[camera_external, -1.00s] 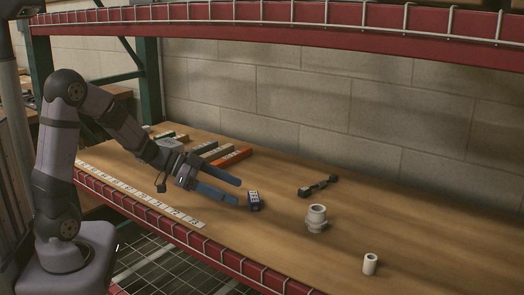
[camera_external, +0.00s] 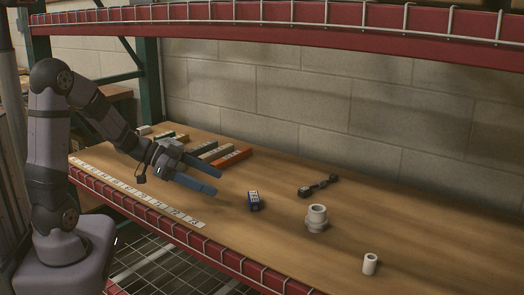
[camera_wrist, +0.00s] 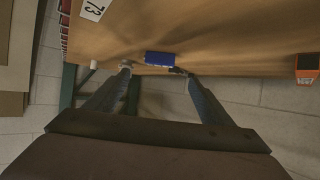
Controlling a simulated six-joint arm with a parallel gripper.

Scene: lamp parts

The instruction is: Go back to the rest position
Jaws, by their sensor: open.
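My gripper (camera_external: 207,180) is open and empty above the left part of the wooden shelf. Its two blue-grey fingers point right and slightly down, and they also show in the wrist view (camera_wrist: 155,75). A small blue block with a pale marked face (camera_external: 254,201) lies on the shelf to the right of the fingertips, apart from them. In the wrist view, a blue block (camera_wrist: 159,58) shows just beyond the gap between the fingers. A white flanged lamp part (camera_external: 317,217) stands farther right. A small white cylinder (camera_external: 370,264) stands near the front right.
A dark jointed part (camera_external: 318,187) lies toward the back. Several coloured long blocks (camera_external: 230,159) lie at the back left. A numbered strip (camera_external: 150,203) runs along the red front beam (camera_external: 245,266). A red upper beam (camera_external: 300,33) crosses above. The shelf's right part is mostly clear.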

